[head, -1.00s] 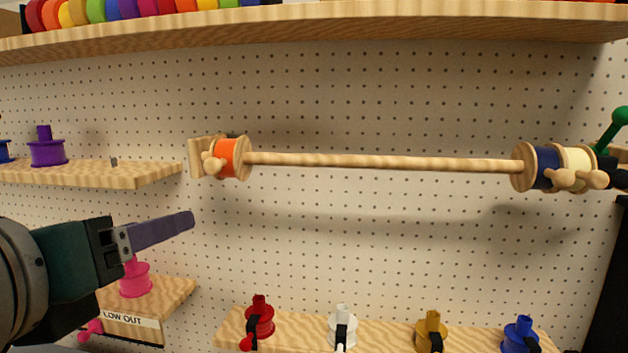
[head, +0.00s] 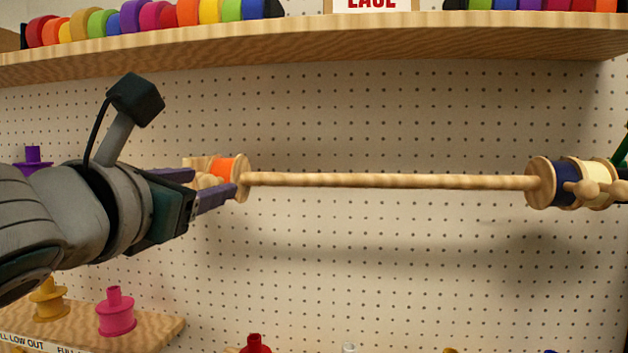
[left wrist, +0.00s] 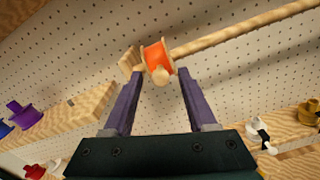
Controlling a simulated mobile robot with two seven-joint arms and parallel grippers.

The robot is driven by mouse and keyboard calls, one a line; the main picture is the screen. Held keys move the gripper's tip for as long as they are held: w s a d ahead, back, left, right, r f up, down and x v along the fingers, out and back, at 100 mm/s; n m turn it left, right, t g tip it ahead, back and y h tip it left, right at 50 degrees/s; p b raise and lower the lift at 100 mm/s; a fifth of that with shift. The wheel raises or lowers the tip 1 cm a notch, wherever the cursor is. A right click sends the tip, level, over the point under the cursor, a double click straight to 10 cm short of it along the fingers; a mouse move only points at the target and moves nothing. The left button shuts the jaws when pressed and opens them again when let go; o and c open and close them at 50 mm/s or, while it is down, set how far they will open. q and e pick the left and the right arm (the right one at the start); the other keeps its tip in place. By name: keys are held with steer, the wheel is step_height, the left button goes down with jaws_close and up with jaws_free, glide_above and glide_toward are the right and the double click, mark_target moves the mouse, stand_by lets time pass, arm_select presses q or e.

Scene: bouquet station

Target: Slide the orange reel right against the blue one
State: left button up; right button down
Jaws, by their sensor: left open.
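The orange reel (head: 226,168) with wooden flanges sits at the left end of a horizontal wooden rod (head: 390,181). The blue reel (head: 566,182) is at the rod's right end, beside a cream reel (head: 597,176). A long bare stretch of rod separates orange from blue. My left gripper (head: 215,186) is open, its purple fingers pointing at the orange reel and partly covering its left end. In the left wrist view the orange reel (left wrist: 157,56) lies just beyond and between the fingertips (left wrist: 160,74). Contact cannot be told. My right gripper is not in view.
A shelf (head: 330,38) with colourful rolls runs above the rod. A lower-left shelf (head: 150,325) holds pink (head: 115,312) and yellow spools. A purple spool (head: 33,160) stands behind my left arm. Pegs stick out in front of both rod ends. The space below the rod is clear.

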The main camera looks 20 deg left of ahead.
arm_select(q)
steer(key=shift+w+a, duration=0.15)
steer(key=shift+w, duration=0.55)
steer(key=shift+c, duration=0.3)
jaws_close()
stand_by(0.7)
